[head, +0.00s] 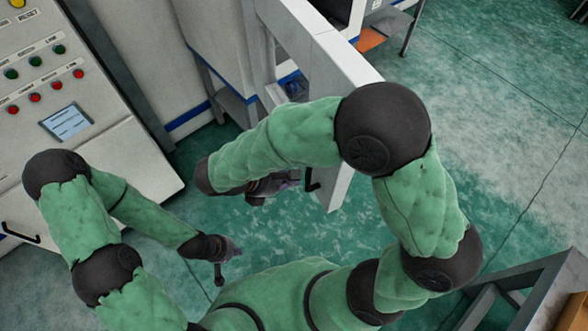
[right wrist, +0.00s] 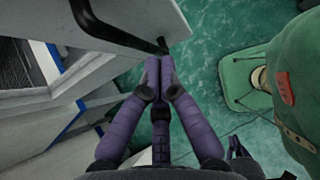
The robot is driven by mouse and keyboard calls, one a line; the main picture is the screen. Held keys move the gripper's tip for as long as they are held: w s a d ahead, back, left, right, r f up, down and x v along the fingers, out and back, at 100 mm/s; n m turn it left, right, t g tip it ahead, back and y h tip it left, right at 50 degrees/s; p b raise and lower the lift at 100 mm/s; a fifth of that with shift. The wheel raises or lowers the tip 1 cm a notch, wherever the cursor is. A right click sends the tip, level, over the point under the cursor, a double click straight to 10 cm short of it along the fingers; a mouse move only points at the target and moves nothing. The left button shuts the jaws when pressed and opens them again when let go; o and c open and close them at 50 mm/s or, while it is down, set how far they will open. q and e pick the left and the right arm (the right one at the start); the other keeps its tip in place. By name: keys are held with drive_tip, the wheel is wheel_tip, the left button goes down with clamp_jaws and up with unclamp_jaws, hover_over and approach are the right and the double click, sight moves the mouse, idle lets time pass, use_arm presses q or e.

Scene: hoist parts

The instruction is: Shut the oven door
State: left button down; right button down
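The oven door (head: 325,70) is a white panel standing open, swung out from the oven. Its black bar handle (head: 313,182) shows near the door's lower end; the handle (right wrist: 105,32) crosses the upper left of the right wrist view. My right gripper (head: 288,180) is beside the handle, partly hidden by my right forearm. In the right wrist view its purple fingers (right wrist: 159,65) meet at the tips with nothing between them, just below the handle's end. Whether they touch the handle I cannot tell. My left gripper (head: 232,250) hangs over the floor, away from the door; its finger opening is unclear.
A control cabinet (head: 75,75) with coloured buttons and a small screen stands at the left. A grey metal frame (head: 530,290) is at the lower right. Green floor (head: 490,110) is clear right of the door.

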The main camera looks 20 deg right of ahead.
sight(330, 175)
drive_tip(key=shift+w+d+f, duration=0.3)
drive_tip(key=shift+d+f, duration=0.65)
drive_tip(key=shift+d, duration=0.65)
drive_tip(key=shift+w+d+f, duration=0.3)
drive_tip(key=shift+d+f, duration=0.65)
drive_tip(key=shift+d, duration=0.6)
drive_tip(key=shift+w+d+f, duration=0.3)
drive_tip(key=shift+d+f, duration=0.65)
drive_tip(key=shift+d, duration=0.65)
